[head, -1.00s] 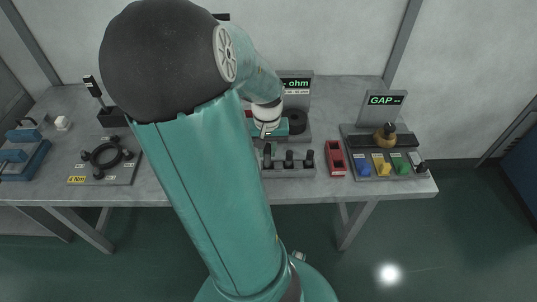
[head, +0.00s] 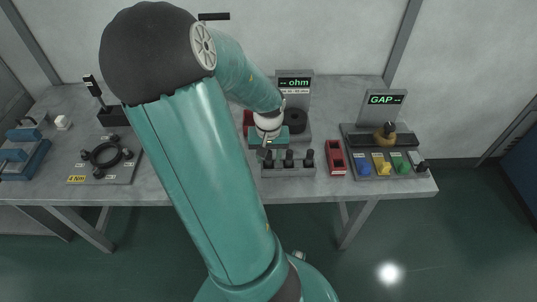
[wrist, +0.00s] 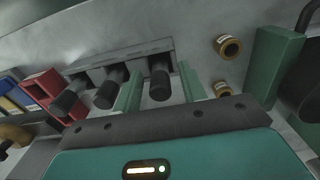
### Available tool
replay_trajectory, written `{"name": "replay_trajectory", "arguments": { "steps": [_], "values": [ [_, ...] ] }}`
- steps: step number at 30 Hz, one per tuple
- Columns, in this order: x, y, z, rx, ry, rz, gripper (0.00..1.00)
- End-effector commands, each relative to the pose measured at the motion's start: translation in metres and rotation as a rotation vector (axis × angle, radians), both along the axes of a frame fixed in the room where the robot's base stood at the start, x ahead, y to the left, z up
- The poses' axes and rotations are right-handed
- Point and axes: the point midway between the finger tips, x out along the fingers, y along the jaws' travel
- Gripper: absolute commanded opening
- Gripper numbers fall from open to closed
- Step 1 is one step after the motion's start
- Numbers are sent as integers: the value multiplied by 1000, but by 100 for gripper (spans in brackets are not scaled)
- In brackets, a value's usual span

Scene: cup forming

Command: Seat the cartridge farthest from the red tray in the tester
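A grey rack (head: 288,172) holds three upright black cartridges near the table's front. The cartridge farthest from the red tray (head: 336,157) is the leftmost one (head: 268,159) in the head view. In the wrist view it is the rightmost cartridge (wrist: 160,82), and the red tray (wrist: 46,92) is at the left. My gripper (wrist: 161,69) is open, with one finger on each side of this cartridge in the picture; contact is not visible. In the head view my wrist partly hides the gripper. The tester (head: 296,121), with a dark round part and an ohm display (head: 295,83), stands behind the rack.
A gauge station (head: 386,135) marked GAP, with coloured blocks, stands at the right. A plate with a black ring (head: 104,156) is at the left. Two brass ring-shaped parts (wrist: 228,47) show right of the rack in the wrist view.

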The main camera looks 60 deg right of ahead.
Motion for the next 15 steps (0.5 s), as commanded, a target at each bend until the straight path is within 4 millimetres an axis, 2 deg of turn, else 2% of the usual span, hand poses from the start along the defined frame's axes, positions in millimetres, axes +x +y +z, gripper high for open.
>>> {"name": "replay_trajectory", "arguments": {
  "steps": [9,15],
  "values": [
    [0,0,1,0,1,1,41],
    [2,0,32,-3,-6,5,41]
  ]
}}
